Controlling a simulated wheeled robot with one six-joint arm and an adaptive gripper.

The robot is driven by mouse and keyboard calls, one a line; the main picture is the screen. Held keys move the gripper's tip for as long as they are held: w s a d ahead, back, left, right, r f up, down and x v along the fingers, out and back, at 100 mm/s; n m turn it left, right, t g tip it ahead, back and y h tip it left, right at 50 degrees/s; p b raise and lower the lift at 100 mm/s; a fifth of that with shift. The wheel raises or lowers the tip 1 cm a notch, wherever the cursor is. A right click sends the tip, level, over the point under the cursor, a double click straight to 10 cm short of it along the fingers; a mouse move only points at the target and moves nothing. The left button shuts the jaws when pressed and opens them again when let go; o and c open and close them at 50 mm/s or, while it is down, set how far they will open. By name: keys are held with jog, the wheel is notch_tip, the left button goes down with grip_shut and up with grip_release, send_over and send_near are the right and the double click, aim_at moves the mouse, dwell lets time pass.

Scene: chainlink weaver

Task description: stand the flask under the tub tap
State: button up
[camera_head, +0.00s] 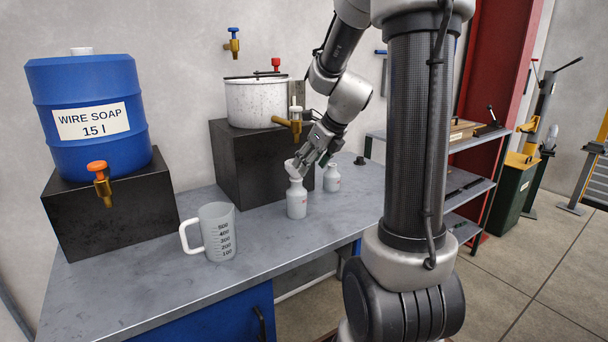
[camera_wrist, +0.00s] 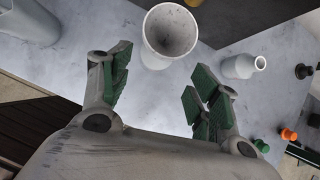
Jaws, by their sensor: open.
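A white flask-like bottle (camera_head: 297,200) stands upright on the bench, with a flared top like a funnel. In the wrist view its wide open mouth (camera_wrist: 170,38) lies just beyond my fingertips. A smaller white bottle (camera_head: 332,180) stands to its right and also shows in the wrist view (camera_wrist: 240,66). A white speckled tub (camera_head: 255,102) sits on a dark block, with a brass tap (camera_head: 290,123) at its front right. My gripper (camera_head: 308,160) is open, close above the flared bottle, with nothing between its fingers (camera_wrist: 157,78).
A blue wire soap drum (camera_head: 90,110) with an orange-handled tap (camera_head: 101,180) stands on a dark block (camera_head: 110,215) at left. A measuring jug (camera_head: 218,232) stands on the grey bench (camera_head: 150,290). Orange (camera_wrist: 289,134) and green (camera_wrist: 262,145) caps lie at the wrist view's right.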

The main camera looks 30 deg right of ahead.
jog(key=s+a+r+n+g, duration=0.1)
jog(key=s+a+r+n, duration=0.25)
jog(key=s+n, duration=0.35)
jog(key=s+a+r+n, duration=0.35)
jog(key=s+n, duration=0.25)
jog(key=n, duration=0.3)
jog(key=s+a+f+n+g+h, duration=0.1)
jog(key=s+n, duration=1.1)
jog(key=n, duration=0.5)
jog(key=shift+s+a+f, duration=0.2)
